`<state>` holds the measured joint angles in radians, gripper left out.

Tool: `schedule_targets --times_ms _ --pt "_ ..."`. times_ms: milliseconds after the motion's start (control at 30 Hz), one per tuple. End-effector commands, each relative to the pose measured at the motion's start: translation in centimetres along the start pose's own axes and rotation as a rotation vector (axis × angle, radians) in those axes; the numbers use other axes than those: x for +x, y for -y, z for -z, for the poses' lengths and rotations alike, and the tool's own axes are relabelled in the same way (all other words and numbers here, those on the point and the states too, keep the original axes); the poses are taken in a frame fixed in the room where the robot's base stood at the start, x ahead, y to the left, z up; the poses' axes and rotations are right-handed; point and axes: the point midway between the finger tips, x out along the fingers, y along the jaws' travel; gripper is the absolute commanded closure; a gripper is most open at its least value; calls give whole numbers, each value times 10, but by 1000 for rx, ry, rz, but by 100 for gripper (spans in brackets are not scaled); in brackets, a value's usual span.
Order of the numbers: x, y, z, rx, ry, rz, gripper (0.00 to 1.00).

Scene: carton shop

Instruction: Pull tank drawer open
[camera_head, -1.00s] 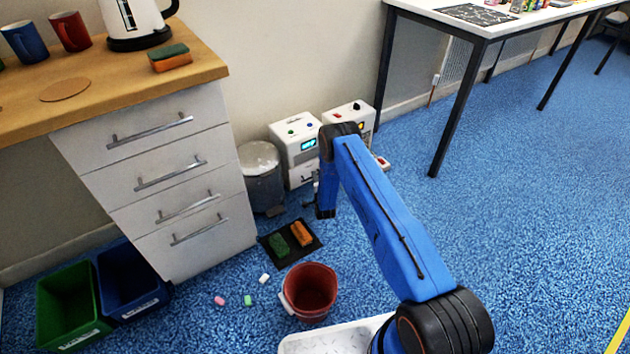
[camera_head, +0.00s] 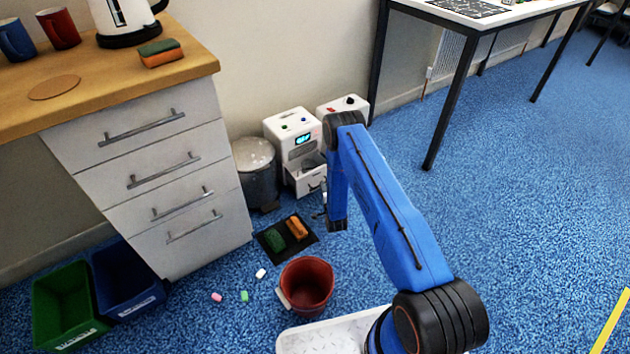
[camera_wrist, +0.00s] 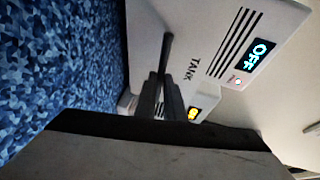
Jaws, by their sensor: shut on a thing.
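The white machine (camera_head: 292,130) stands on the floor against the wall, with a lit display. Its tank drawer (camera_head: 305,182) is low on the front and sticks out, with a dark gap above its front. In the wrist view the word TANK (camera_wrist: 194,68) and a display reading OFF show on the white front. A dark bar handle (camera_wrist: 167,48) runs between my fingertips. My gripper (camera_wrist: 160,92) is shut on this handle. In the head view my gripper (camera_head: 326,203) is small and partly hidden by my arm.
A second white machine (camera_head: 340,105) stands to the right, partly behind my arm. A grey bin (camera_head: 255,170) is close on the left. A black mat (camera_head: 270,247) with two sponges and a red bucket (camera_head: 306,288) lie in front. Open blue carpet is at right.

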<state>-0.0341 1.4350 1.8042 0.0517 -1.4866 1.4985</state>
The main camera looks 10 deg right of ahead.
Motion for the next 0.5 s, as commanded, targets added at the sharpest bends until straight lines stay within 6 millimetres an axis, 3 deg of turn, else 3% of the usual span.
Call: schedule_targets --times_ms 167,467,500 --pt "-22 -6 8 1 0 -5 100" --pt "-23 -6 8 1 1 -3 100" --pt "-23 -6 8 1 1 -3 86"
